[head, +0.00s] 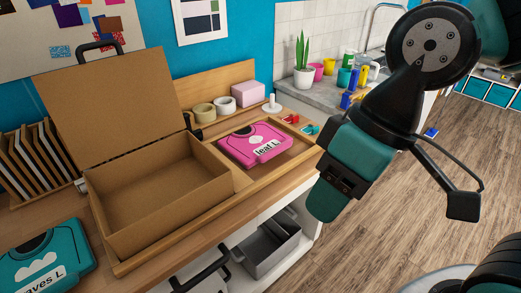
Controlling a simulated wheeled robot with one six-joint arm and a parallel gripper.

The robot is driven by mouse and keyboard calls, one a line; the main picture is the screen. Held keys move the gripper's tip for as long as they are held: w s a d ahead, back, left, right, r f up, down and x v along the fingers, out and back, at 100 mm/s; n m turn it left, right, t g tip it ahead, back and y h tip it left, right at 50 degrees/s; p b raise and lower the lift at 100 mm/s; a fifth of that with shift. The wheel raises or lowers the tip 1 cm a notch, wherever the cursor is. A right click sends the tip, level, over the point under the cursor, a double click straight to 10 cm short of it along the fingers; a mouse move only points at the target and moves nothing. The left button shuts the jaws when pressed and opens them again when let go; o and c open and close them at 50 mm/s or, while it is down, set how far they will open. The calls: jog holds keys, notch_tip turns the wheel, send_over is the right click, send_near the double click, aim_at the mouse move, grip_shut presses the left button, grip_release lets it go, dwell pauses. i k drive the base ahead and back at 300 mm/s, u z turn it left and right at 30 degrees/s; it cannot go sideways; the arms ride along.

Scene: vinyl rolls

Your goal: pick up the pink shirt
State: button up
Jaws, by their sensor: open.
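The pink shirt (250,139) is folded flat, with a dark neck opening and a white label reading "leaf L". In the head view it lies in the shallow wooden tray (293,160) on the bench, just right of the open cardboard box. My gripper (394,207) hangs at the right of the view, over the floor side of the bench. It is open with nothing seen between its fingers. It is apart from the shirt, to its right and nearer the camera.
The open cardboard box (165,217) stands left of the shirt, its lid raised. A teal shirt (45,258) lies at lower left. Tape rolls (204,113), a pink block (220,95) and small red and teal items line the shirt's far side. A grey bin (270,250) is below.

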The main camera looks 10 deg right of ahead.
aim_at(259, 142)
jog(key=z, duration=0.45)
jog(key=i, duration=1.05)
jog(key=u, duration=0.6)
